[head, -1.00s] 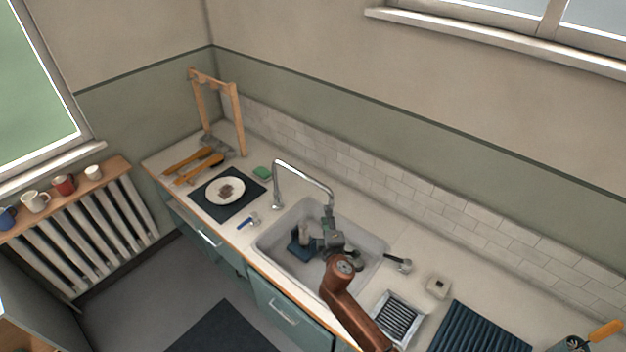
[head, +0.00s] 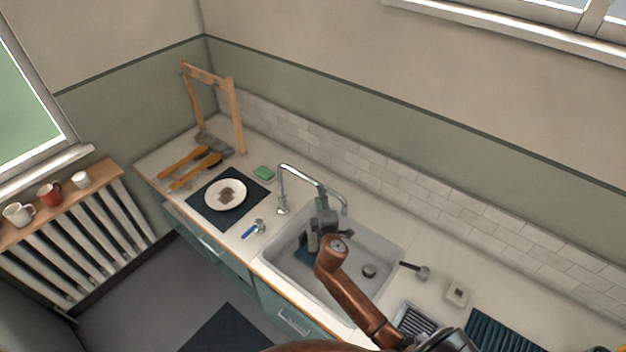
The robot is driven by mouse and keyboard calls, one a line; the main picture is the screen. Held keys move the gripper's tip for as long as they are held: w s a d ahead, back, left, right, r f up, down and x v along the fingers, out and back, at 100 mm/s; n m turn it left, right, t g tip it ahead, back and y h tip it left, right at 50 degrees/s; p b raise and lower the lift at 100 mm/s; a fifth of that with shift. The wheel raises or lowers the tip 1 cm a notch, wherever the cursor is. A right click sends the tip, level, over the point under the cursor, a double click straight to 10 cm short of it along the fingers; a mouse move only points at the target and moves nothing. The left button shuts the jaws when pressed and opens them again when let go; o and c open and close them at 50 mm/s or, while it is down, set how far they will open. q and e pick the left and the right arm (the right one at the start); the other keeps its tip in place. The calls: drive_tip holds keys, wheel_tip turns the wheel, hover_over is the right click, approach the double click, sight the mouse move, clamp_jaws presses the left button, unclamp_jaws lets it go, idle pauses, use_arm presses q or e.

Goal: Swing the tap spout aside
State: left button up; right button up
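My copper-coloured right arm hides part of the basin. My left gripper is not in view.
A blue-handled tool (head: 253,229) lies left of the sink. A plate (head: 225,194) sits on a dark mat, with a green sponge (head: 264,173) behind it. A dark-headed tool (head: 414,271) lies at the sink's right rim. The tiled wall (head: 430,196) runs close behind the tap.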

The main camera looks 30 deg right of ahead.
sight(318, 183)
drive_tip(key=x, duration=0.6)
drive_tip(key=shift+r, duration=0.1)
drive_tip(key=shift+w+d, duration=0.2)
drive_tip(key=shift+w, duration=0.1)
drive_tip(key=shift+w+d, duration=0.1)
drive_tip(key=shift+w, duration=0.05)
drive_tip(key=c, duration=0.8)
clamp_jaws()
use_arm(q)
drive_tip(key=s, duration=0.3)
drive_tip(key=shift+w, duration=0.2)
